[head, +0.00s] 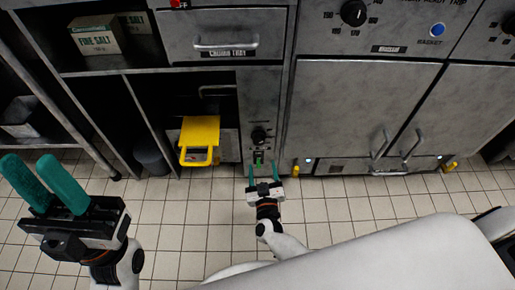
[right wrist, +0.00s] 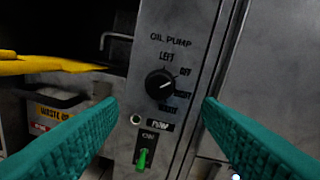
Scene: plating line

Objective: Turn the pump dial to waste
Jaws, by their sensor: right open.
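The pump dial (right wrist: 160,84) is a round black knob under the words OIL PUMP on a grey panel. LEFT, OFF and two lower, blurred labels stand around it. Its pale mark points to the right side, but I cannot tell at which label exactly. In the head view the dial (head: 260,135) sits low on the narrow panel. My right gripper (head: 262,168) is open and empty in front of and below it. In the right wrist view its green fingers (right wrist: 158,108) are spread to either side, apart from the dial. My left gripper (head: 30,165) is open and empty at far left.
A green toggle switch (right wrist: 142,158) labelled PUMP sits below the dial. A waste oil box (right wrist: 58,104) shows there too. Cabinet doors (head: 350,100) lie right. The tiled floor in front is clear.

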